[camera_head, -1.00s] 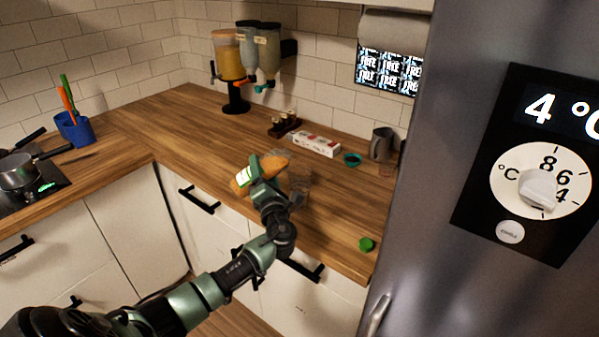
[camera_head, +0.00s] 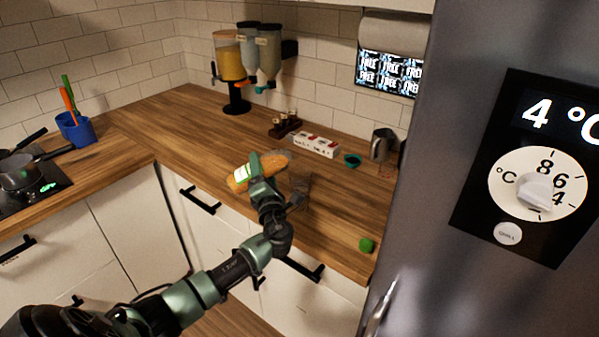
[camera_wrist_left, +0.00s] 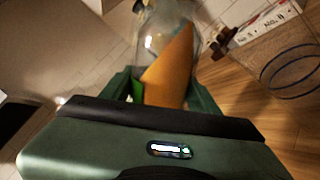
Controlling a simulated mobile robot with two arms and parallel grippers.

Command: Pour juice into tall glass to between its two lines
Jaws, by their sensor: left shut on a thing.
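My left gripper (camera_head: 262,172) is shut on a bottle of orange juice (camera_head: 240,180). The bottle lies tilted far over, nearly level, above the counter's front edge. In the left wrist view the clear bottle (camera_wrist_left: 174,62) stands between the fingers (camera_wrist_left: 165,90), with orange juice slanting along one side and clear space beside it. A tall clear glass (camera_head: 301,188) stands on the counter just right of the gripper, partly behind it. Its round rim (camera_wrist_left: 291,70) shows at the right of the left wrist view. I cannot make out its lines or any juice in it. My right gripper is not in view.
A green cap (camera_head: 366,245) lies near the counter's front right. Behind are a white carton (camera_head: 315,146), a teal ring-like item (camera_head: 352,160), a metal pitcher (camera_head: 381,144) and a wooden holder (camera_head: 285,125). The fridge (camera_head: 430,200) bounds the right. The counter left of the gripper is clear.

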